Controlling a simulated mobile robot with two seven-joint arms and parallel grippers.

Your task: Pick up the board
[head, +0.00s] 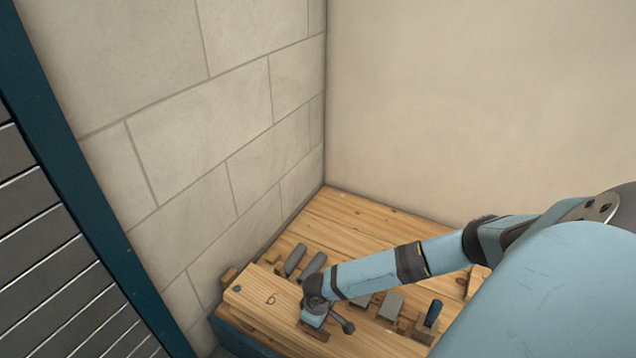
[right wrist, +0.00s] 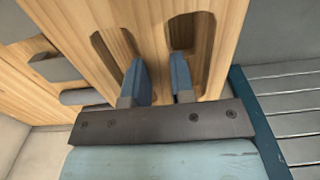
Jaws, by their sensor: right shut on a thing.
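The board is a long, pale wooden piece with a small dark mark. In the head view the board (head: 262,300) lies along the near edge of the wooden bench (head: 345,215). In the right wrist view the board (right wrist: 205,15) fills the upper middle and has two dark slots. My right gripper (right wrist: 161,80) has one blue finger at each slot and is shut on the strip of board between them. In the head view my right gripper (head: 317,318) is small and partly hidden by its own wrist. I cannot tell whether the board touches the bench. My left gripper is not in view.
Several grey blocks and tools, including one grey block (head: 391,305) and a blue-handled tool (head: 434,312), sit behind the board. A block wall (head: 215,130) rises at left and a plain wall (head: 470,100) behind. A slatted grey panel with a blue frame (head: 95,190) stands at far left.

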